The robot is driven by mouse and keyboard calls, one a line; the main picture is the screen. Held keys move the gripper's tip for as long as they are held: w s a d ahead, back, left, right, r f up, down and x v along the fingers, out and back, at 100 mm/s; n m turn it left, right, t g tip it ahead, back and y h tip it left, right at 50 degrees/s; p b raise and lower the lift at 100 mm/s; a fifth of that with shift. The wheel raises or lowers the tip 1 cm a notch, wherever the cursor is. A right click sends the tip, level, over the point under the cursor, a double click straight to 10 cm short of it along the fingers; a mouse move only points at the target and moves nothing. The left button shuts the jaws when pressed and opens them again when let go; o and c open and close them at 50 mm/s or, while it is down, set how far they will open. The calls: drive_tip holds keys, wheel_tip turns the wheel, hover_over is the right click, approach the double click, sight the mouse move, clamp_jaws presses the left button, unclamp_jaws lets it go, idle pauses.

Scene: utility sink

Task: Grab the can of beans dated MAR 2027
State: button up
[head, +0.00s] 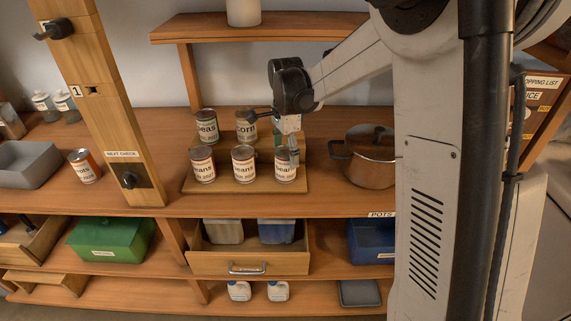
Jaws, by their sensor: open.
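Three cans labelled as beans stand upright in the front row of a wooden board (230,190): a left can (203,166), a middle can (244,165) and a right can (284,172). Their date lines are too small to read surely. Behind them stand a peas can (207,126) and a corn can (246,126). My gripper (276,134) is open and reaches down from the upper right, beside the corn can and above or just behind the right beans can. One finger overlaps the top of that can in the picture; I cannot tell if they touch.
A brown lidded pot (369,156) stands right of the board. A wooden post (112,110) rises on the left, with another can (84,166) and a grey tub (27,163) beyond it. A shelf (290,27) spans above. An open drawer (248,263) sits below.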

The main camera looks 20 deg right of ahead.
drive_tip(key=shift+f+p, duration=0.3)
drive_tip(key=shift+f, duration=2.1)
drive_tip(key=shift+c, duration=0.5)
drive_tip(key=c, duration=1.5)
drive_tip(key=shift+c, duration=0.2)
drive_tip(key=shift+r, duration=0.2)
